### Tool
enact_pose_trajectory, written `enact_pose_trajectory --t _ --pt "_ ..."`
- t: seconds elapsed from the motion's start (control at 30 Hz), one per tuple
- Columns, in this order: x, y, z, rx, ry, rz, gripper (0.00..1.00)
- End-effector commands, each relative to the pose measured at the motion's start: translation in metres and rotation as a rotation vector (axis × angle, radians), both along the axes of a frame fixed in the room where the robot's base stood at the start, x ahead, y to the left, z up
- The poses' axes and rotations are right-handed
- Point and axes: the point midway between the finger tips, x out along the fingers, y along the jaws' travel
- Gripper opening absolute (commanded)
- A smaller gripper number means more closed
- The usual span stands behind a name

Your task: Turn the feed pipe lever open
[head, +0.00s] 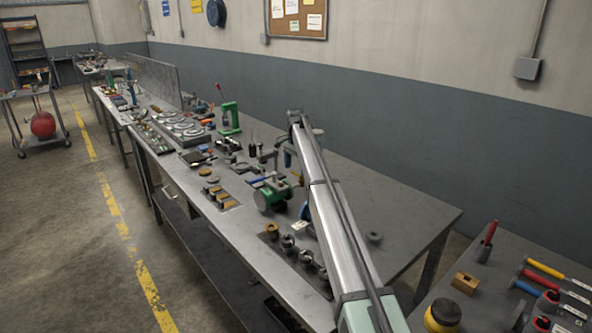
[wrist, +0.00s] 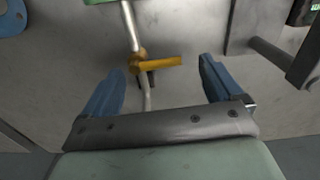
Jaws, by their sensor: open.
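The feed pipe (wrist: 146,98) is a thin, pale metal pipe running up the wrist view. A yellow-orange lever (wrist: 168,64) sits on it at a matching fitting, its handle pointing right, across the pipe. A dark piece shows just below the lever. My gripper (wrist: 161,66) is open, with one blue finger left of the pipe and one right of the lever's end. Neither finger appears to touch the lever, and nothing is held. In the head view my arm hides most of this spot; I cannot clearly make out the lever there.
A green machine (head: 271,196) stands on the long workbench (head: 405,205) beside my arm. Several round metal parts lie near the bench's front edge. In the wrist view a dark bar (wrist: 268,55) is at right and a blue part (wrist: 12,20) at upper left. The bench's right end is mostly clear.

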Motion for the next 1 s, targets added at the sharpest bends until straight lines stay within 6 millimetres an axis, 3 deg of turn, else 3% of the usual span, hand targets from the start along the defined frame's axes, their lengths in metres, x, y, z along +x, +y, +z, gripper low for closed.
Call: enact_pose_trajectory --t 0.2,0.5,1.0 --pt "0.0000 0.0000 -0.0127 0.000 0.000 0.000 0.93" --pt "0.0001 0.0001 -0.0137 0.000 0.000 0.000 0.93" --pt "0.0018 0.0020 -0.0128 0.004 -0.005 0.002 0.46"
